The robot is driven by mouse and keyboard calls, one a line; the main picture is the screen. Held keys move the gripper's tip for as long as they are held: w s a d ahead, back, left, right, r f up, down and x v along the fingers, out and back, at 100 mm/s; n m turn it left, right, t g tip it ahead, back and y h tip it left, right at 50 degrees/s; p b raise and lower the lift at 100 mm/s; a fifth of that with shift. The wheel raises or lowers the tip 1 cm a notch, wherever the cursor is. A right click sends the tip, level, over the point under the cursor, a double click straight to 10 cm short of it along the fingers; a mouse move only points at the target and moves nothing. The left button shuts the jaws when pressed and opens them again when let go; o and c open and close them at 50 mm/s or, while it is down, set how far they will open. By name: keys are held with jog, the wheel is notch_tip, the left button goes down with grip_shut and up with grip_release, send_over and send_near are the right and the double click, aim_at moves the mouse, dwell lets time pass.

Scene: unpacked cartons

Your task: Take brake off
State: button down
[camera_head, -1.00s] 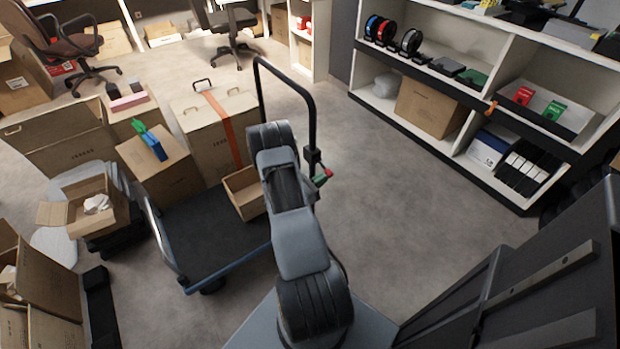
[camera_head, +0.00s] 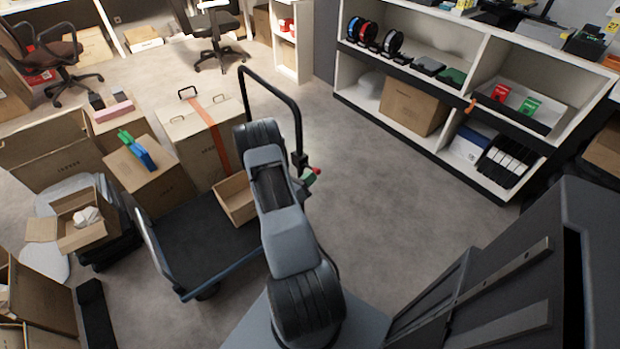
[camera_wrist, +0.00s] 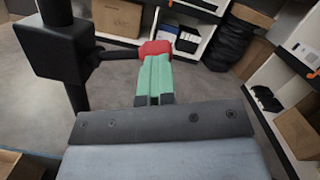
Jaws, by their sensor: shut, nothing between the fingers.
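The brake is a short black lever with a red knob (camera_head: 317,171), on a black box on the upright of the platform trolley's (camera_head: 205,240) handle. In the wrist view, the red knob (camera_wrist: 155,47) sits just beyond my green fingertips, and the black box (camera_wrist: 65,45) is to the left. My gripper (camera_head: 308,175) is shut and empty, and it also shows in the wrist view (camera_wrist: 154,62). Its tips overlap the knob's near side in the picture; I cannot tell whether they touch. My arm hides part of the trolley.
A small open carton (camera_head: 235,200) stands on the trolley deck. A strapped carton (camera_head: 205,140) and other cartons stand behind and left. A white shelf unit (camera_head: 450,140) stands at the right, with clear floor (camera_head: 390,200) between it and the trolley.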

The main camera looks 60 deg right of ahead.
jog(key=shift+d+r, duration=0.1)
jog(key=s+f+b+v, duration=0.1)
jog(key=f+v, duration=0.2)
jog(key=v, duration=1)
jog(key=shift+b, duration=0.3)
jog(key=shift+d+r, duration=0.1)
